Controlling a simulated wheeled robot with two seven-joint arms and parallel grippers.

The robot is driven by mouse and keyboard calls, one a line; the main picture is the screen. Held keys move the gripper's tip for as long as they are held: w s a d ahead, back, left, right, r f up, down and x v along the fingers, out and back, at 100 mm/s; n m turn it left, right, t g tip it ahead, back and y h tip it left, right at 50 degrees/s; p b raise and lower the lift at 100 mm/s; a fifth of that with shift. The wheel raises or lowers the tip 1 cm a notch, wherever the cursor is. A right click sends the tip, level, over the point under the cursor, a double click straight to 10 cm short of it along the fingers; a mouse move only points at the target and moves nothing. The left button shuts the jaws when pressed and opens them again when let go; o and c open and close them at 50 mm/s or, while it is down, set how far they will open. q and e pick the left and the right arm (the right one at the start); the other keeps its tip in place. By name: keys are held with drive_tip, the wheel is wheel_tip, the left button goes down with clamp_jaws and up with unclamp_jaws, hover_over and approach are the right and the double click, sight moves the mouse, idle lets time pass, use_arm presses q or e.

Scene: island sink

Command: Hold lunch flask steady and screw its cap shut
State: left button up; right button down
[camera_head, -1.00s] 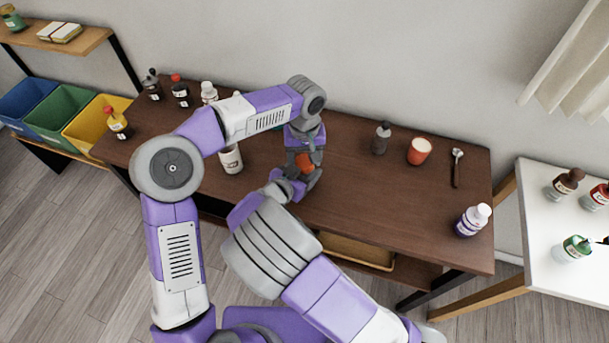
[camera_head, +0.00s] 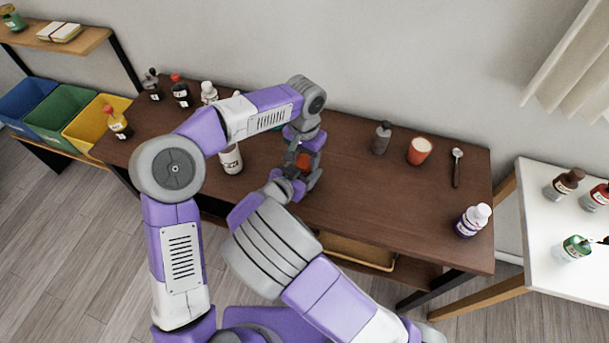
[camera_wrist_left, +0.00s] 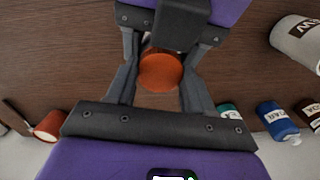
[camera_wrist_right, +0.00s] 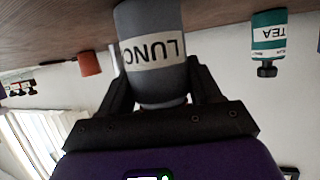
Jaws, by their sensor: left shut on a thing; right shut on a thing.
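The lunch flask (camera_wrist_right: 152,55) is grey with a white "LUNC…" label and shows upside down in the right wrist view. My right gripper (camera_wrist_right: 158,85) is shut on its body from the side. The orange cap (camera_wrist_left: 160,72) is round and sits between the fingers of my left gripper (camera_wrist_left: 161,68), which is shut on it from above. In the head view the cap (camera_head: 303,161) shows small between both grippers, with my right gripper (camera_head: 298,181) just below it. The flask body is mostly hidden there. The join between cap and flask is hidden.
On the brown table (camera_head: 360,220), a dark grey bottle (camera_head: 381,138), an orange cup (camera_head: 419,151) and a spoon (camera_head: 456,167) stand or lie right. A white-capped bottle (camera_head: 473,220) is near the right edge. A white bottle (camera_head: 230,159) and several others stand left. The table's front middle is clear.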

use_arm(q)
drive_tip(key=m, duration=0.3)
drive_tip(key=shift+m, duration=0.4)
drive_tip(key=m, duration=0.5)
drive_tip(key=o, duration=1.2)
drive_tip(key=shift+c, duration=0.2)
drive_tip(key=shift+r, duration=2.25)
